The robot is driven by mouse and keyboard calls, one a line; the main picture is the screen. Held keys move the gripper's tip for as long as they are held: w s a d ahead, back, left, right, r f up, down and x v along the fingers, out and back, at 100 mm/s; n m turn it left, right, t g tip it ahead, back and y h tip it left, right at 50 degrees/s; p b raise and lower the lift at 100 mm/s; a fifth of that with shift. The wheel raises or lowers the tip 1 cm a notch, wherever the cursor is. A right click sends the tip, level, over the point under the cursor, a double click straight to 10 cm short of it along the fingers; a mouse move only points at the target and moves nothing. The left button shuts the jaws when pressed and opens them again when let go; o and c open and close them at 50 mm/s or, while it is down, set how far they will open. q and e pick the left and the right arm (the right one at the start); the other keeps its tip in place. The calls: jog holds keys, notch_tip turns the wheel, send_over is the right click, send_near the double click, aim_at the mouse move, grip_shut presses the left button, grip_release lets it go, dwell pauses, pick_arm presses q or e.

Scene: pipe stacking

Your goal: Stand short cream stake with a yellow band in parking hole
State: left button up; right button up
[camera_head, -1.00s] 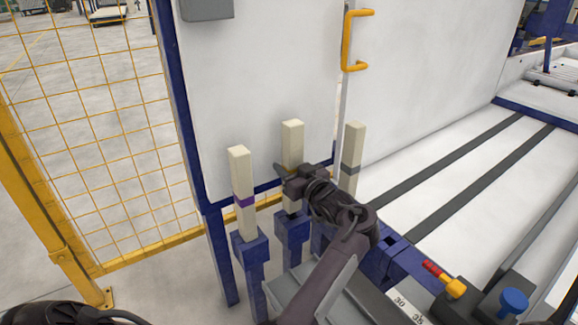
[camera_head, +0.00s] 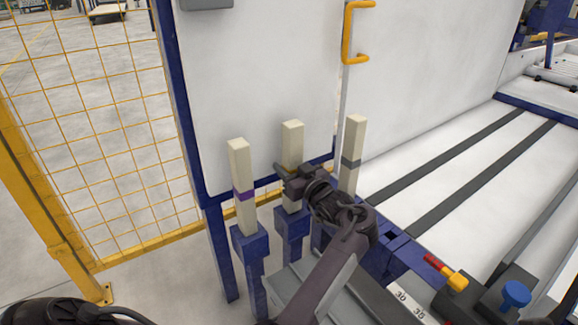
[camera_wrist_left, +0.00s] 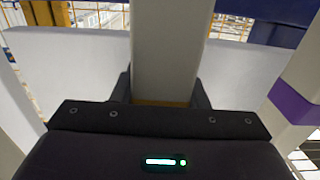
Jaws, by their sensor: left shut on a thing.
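The cream stake with a yellow band (camera_head: 292,138) stands upright in the middle of a row of stakes. My left gripper (camera_head: 287,180) is shut on it around the yellow band, which is mostly hidden by the jaws. The stake also fills the middle of the left wrist view (camera_wrist_left: 168,50), between the two fingers. Its lower end meets the top of the middle blue post (camera_head: 291,240), where the parking hole is. I cannot tell how deep it sits. My right gripper is not in view.
A cream stake with a purple band (camera_head: 240,165) stands in a blue post at left. A grey-banded stake (camera_head: 355,135) stands close on the right, behind my wrist. A white panel (camera_head: 255,70) rises behind. A yellow mesh fence (camera_head: 110,150) is at left.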

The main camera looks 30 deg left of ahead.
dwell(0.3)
pick_arm(q)
jog(key=o, duration=1.3)
jog(key=shift+f, duration=0.1)
